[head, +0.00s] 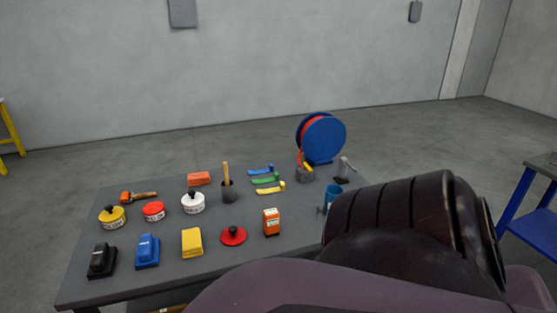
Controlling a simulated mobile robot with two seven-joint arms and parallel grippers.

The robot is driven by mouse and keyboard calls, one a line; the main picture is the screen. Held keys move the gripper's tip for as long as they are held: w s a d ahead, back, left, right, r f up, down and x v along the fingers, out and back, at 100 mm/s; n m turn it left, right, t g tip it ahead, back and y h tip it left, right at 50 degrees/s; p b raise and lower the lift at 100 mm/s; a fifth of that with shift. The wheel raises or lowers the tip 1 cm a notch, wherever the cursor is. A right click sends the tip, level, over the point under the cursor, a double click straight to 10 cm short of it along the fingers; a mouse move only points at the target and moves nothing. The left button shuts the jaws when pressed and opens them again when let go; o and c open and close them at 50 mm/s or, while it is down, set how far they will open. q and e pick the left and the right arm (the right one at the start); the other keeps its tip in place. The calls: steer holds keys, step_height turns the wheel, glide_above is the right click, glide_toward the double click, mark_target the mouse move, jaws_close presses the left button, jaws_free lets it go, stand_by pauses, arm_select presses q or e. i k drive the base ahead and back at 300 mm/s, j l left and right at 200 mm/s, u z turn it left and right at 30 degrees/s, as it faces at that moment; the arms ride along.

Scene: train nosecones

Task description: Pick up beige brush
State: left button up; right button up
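A beige, wood-coloured handle (226,174) stands upright in a dark grey cup (229,192) near the middle of the table. It may be the beige brush; its lower end is hidden inside the cup, so I cannot see bristles. No other beige brush is clear to me. Neither of my grippers is in view. A large dark part of my own arm fills the lower right and hides the table's right front.
The grey table (75,290) holds white (193,203), yellow (111,217) and red (153,211) tins, coloured blocks, and blue, green and yellow curved tools (266,180). A blue hose reel (322,138) stands at the back right. A blue-framed table (535,215) is far right.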

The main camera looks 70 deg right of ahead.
mark_target(225, 167)
steer(key=z, duration=1.4)
